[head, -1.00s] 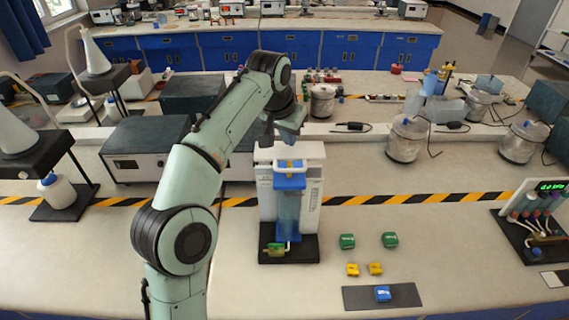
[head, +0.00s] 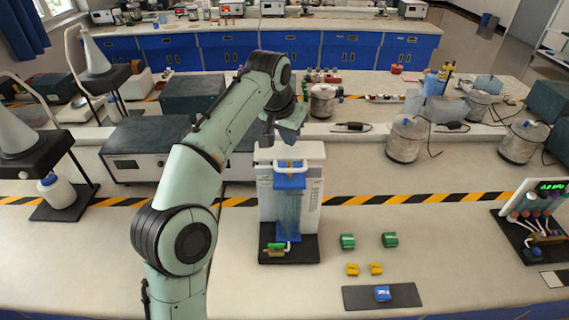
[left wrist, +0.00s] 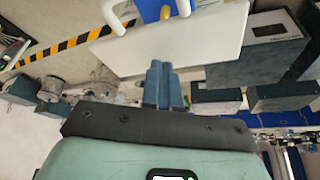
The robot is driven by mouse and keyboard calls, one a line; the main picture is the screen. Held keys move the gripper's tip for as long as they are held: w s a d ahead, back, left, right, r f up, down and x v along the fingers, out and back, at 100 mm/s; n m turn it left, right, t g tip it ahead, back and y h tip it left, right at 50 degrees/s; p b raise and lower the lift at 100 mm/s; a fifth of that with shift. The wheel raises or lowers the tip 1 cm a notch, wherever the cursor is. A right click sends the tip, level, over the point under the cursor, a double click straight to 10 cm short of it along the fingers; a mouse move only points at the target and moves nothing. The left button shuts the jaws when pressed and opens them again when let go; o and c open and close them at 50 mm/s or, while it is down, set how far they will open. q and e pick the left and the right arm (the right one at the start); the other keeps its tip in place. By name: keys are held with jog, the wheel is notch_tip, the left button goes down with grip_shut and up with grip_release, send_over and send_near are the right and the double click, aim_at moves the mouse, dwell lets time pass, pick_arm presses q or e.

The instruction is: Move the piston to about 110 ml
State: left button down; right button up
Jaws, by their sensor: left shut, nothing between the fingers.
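The piston apparatus stands in the middle of the bench on a black base. A clear bluish cylinder (head: 289,215) is upright in front of a white housing (head: 312,153). At its top is a blue block (head: 290,183) with a white and yellow handle (head: 290,165). My left gripper (head: 267,141) is shut and empty, just above and behind the housing's top. In the left wrist view my shut fingers (left wrist: 160,78) point at the white housing top (left wrist: 190,40), with the handle beyond. The volume marks are too small to read. My right gripper is not in view.
Green blocks (head: 347,241), yellow blocks (head: 352,269) and a blue block (head: 382,293) on a dark mat lie at front right. A grey-white box (head: 146,148) stands left of the apparatus.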

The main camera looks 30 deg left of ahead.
aim_at(288, 151)
pick_arm(q)
jog(key=shift+f, duration=0.1)
jog(key=shift+f+b, duration=1.4)
jog(key=shift+f, duration=1.65)
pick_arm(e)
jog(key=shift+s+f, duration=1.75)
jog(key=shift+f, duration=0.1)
pick_arm(q)
jog(key=shift+r+p, duration=0.3)
jog(key=shift+r, duration=0.2)
jog(key=shift+w+r+p, duration=0.1)
jog(key=shift+r+p, duration=1.6)
jog(key=shift+r, duration=1.45)
jog(key=shift+f, duration=0.1)
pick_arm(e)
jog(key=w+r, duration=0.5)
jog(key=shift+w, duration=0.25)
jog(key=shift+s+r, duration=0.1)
